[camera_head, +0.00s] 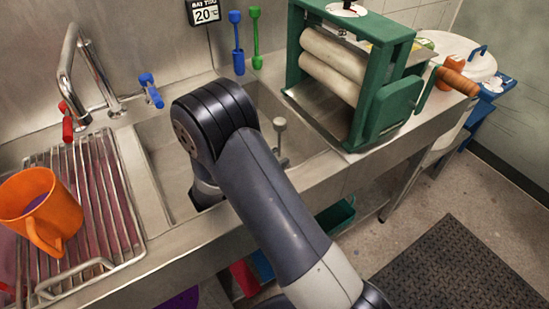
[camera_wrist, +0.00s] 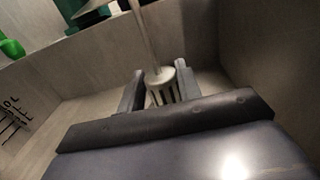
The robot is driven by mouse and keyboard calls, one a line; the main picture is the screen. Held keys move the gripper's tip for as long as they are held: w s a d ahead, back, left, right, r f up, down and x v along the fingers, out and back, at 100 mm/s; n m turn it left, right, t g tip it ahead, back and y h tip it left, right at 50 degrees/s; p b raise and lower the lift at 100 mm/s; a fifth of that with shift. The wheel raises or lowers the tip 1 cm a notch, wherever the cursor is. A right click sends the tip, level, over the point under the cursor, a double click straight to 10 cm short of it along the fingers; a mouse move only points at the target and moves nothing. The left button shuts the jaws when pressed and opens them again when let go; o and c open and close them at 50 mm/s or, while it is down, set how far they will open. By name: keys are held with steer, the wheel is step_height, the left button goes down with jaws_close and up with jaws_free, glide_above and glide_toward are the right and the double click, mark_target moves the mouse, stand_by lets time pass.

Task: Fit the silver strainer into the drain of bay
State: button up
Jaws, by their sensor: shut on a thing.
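The silver strainer (camera_wrist: 162,84) is a slotted pale metal cup with a long thin stem rising from it in the wrist view. My gripper (camera_wrist: 160,88) is shut on it, one finger on each side. In the head view my arm reaches down into the sink bay (camera_head: 160,150), and my gripper is hidden behind it. A grey knob on a stem (camera_head: 280,125) stands up from the bay right of my arm; I cannot tell whether it belongs to the strainer. The drain is not visible in either view.
A green roller press (camera_head: 375,80) stands right of the bay. A wire rack (camera_head: 105,190) with an orange mug (camera_head: 38,205) and a faucet (camera_head: 68,55) are on the left.

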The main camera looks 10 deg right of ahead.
steer(key=shift+f+b, duration=0.3)
steer(key=shift+f, duration=0.2)
steer(key=o, duration=1.2)
steer(key=shift+c, duration=0.2)
